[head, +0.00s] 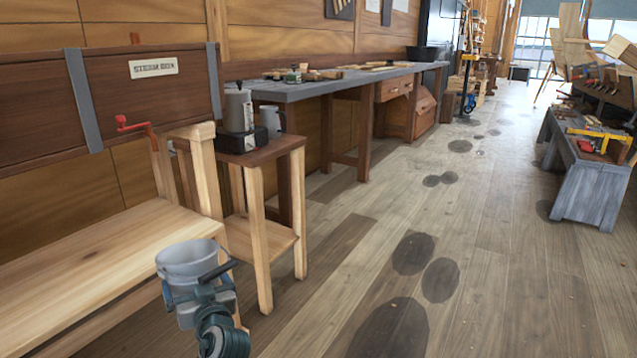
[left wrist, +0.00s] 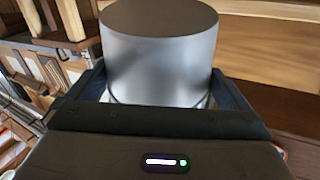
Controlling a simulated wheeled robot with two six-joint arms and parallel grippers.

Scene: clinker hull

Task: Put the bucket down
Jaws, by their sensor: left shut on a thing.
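A grey bucket (head: 189,262) is in the lower left of the head view, upright with its open rim upward. My left gripper (head: 198,292) is shut on the bucket, with its fingers around the bucket's side. The left wrist view shows the grey bucket (left wrist: 158,60) close up, between the two dark fingers. In the head view the bucket appears in front of the low wooden bench; whether it touches anything below is hidden. My right gripper is in neither view.
A low pale bench (head: 95,265) stands at the left under the steam box (head: 150,95). A small side table (head: 262,150) holds a kettle-like appliance (head: 238,108). A long workbench (head: 330,84) runs along the wall. Open plank floor (head: 500,240) with dark stains lies at right; a grey bench (head: 590,185) stands beyond.

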